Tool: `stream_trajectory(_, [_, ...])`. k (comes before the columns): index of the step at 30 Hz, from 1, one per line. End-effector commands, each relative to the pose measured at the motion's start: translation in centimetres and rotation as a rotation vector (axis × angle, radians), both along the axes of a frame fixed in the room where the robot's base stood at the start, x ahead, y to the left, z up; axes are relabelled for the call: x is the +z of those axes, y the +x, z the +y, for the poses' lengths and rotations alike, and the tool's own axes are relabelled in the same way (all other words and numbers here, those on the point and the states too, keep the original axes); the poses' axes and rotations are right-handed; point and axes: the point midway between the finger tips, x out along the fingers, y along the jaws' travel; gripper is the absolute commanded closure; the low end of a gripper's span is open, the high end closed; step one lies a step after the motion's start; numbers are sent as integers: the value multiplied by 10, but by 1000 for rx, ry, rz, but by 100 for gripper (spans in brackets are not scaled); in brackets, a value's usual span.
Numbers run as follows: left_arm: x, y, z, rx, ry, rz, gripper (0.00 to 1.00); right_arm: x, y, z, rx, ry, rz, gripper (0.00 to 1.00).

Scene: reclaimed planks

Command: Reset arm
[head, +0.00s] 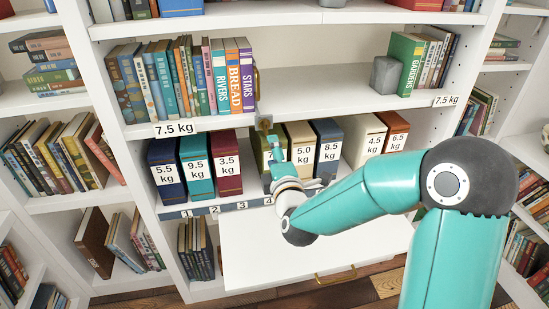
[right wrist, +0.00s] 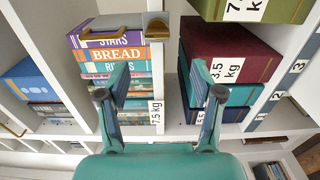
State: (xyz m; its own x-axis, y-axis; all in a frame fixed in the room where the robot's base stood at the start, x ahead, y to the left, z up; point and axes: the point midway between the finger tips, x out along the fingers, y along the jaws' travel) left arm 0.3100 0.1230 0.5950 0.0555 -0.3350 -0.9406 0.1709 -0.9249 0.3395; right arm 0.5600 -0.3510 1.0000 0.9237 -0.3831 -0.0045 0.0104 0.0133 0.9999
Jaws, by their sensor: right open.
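My right gripper (head: 275,165) is in front of the middle bookcase, by the row of weight-labelled volumes on the lower shelf. It partly hides a green volume (head: 266,152) whose label begins with 7. In the right wrist view my right gripper (right wrist: 165,88) is open, its two fingers spread wide with nothing between them. The red 3.5 kg volume (right wrist: 215,52) is behind its right finger, and the books BREAD (right wrist: 118,54) and RIVERS (right wrist: 105,68) are behind its left finger. My left gripper is not in view.
Blue 5.5 kg (head: 165,172) and teal 9.5 kg (head: 196,166) volumes stand left of the red one; cream 5.0 kg (head: 301,150) and blue 8.5 kg (head: 328,150) stand right. A white pull-out board (head: 320,262) is below. The upper shelf (head: 320,92) has free room.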

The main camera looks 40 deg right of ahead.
Motion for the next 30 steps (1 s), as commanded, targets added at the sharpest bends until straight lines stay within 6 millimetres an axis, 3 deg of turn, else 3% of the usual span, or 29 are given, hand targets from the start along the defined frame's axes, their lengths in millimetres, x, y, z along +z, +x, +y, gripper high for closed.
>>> stream_trajectory(6, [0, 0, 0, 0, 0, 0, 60, 0, -14, 6, 0, 0, 0, 34])
stream_trajectory(23, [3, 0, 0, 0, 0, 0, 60, -1, -13, 6, 0, 1, 9, 34])
stream_trajectory(26, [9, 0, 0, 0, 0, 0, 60, -20, -9, 11, 11, 7, 58, 34])
stream_trajectory(29, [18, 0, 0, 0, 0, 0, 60, -59, -5, 24, 41, 18, 155, 34])
stream_trajectory(30, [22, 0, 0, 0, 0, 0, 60, -81, -5, 33, 66, 25, 210, 34])
